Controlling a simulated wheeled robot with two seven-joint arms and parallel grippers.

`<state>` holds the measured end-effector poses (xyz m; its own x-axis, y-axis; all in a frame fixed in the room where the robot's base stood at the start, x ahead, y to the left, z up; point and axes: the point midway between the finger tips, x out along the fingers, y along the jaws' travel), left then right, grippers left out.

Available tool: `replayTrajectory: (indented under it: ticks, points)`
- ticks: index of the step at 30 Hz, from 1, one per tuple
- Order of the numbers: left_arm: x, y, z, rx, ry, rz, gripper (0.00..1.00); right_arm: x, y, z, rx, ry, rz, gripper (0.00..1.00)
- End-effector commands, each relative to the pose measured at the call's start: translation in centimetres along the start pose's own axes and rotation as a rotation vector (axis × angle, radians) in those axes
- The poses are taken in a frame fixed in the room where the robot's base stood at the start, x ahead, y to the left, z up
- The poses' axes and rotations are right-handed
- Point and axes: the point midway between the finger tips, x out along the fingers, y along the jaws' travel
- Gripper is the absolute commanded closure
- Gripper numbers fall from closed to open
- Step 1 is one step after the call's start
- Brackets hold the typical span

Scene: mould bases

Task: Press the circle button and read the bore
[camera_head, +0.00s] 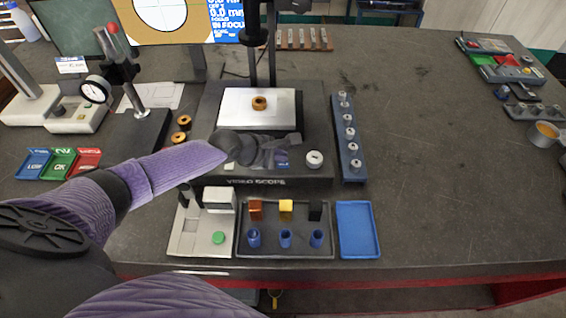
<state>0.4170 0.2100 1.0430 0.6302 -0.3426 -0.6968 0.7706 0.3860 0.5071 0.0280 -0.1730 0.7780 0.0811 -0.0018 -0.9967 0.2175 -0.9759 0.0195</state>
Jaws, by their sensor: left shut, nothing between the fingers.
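An orange ring-shaped part (259,103) with a dark bore lies on the white stage (232,115) of the video scope. The scope's screen (160,15) at the top shows a round bore outline with crosshairs, and beside it a blue readout (227,20) with "0.0 mm" and "IN FOCUS". My left gripper (292,150) is shut and empty, low over the front of the scope base (215,170). It covers much of the front panel, so I cannot make out the circle button or whether a finger touches it. A white knob (315,159) shows right of the gripper. My right gripper is out of view.
A blue rack of metal pins (351,170) stands right of the scope. In front are a dark tray of small parts (287,215), a white fixture (207,230) and an empty blue tray (358,232). A dial gauge (95,90) stands left. The table's right middle is clear.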

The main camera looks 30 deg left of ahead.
Motion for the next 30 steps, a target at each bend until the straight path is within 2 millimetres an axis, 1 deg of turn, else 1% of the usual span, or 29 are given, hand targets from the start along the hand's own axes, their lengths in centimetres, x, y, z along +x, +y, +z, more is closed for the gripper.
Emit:
replayTrajectory:
  ticks: [15, 23, 30]
  points:
    - [0.01, -0.01, -0.01, 0.000, 0.000, 0.000, 1.00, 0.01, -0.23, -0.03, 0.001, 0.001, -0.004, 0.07]
    - [0.59, -0.45, -0.40, -0.002, -0.001, 0.000, 1.00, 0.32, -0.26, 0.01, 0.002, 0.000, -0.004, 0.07]
    - [0.57, -0.43, -0.41, 0.000, 0.000, 0.000, 1.00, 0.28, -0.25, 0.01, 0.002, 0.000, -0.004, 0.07]
